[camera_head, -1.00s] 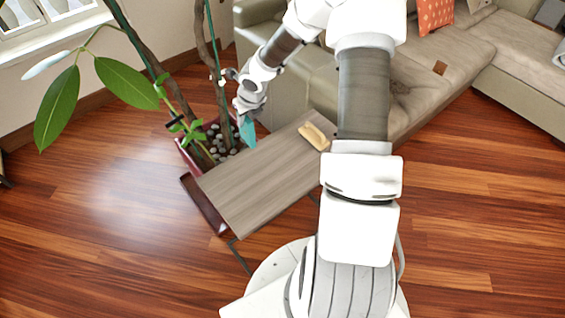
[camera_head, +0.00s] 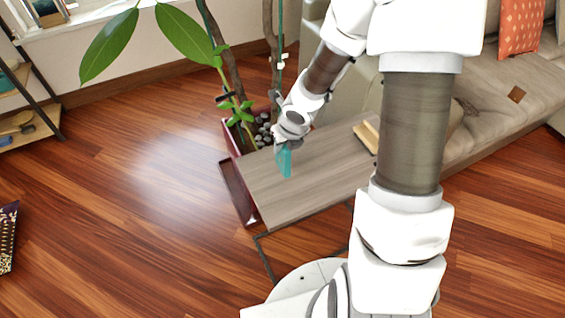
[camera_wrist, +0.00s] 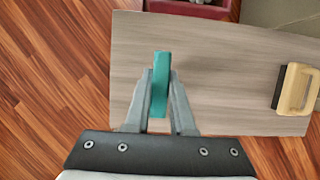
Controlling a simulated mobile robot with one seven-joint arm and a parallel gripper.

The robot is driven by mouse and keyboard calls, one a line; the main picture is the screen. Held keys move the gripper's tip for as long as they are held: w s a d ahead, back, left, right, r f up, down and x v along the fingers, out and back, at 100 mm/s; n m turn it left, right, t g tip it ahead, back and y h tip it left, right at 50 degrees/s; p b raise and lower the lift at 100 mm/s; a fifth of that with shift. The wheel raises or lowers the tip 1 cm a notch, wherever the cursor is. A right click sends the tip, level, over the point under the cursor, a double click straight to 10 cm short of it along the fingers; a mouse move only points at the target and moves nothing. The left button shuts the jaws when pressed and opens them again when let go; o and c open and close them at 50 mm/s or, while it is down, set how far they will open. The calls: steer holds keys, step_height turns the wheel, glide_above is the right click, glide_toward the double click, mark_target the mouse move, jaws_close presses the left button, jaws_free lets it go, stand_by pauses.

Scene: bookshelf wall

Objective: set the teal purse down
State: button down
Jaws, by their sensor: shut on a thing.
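The teal purse (camera_head: 284,161) shows as a small, narrow teal block below my gripper (camera_head: 287,144) in the head view. In the wrist view the purse (camera_wrist: 160,84) stands between the two fingers of my gripper (camera_wrist: 160,92), which are shut on it. Both are over the left part of the grey wooden tabletop (camera_head: 290,200). The tabletop also fills the middle of the wrist view (camera_wrist: 215,110). I cannot tell whether the purse touches the tabletop or hangs just above it.
A tan-handled brush-like object (camera_wrist: 298,88) lies at the right on the tabletop. A red planter (camera_head: 232,137) with a tall plant stands behind the table's left end. A beige sofa (camera_head: 480,110) is behind and right. The tabletop around the purse is clear.

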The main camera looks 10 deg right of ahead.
mark_target(282, 157)
steer(key=shift+s+a+f, duration=0.1)
steer(key=shift+s+f, duration=0.05)
steer(key=shift+f, duration=0.1)
step_height(282, 157, down, 4)
steer(key=b, duration=0.3)
steer(key=shift+r, duration=0.2)
steer(key=c, duration=0.8)
jaws_free()
steer(key=shift+o, duration=0.2)
steer(key=p+v, duration=0.8)
steer(key=v, duration=0.4)
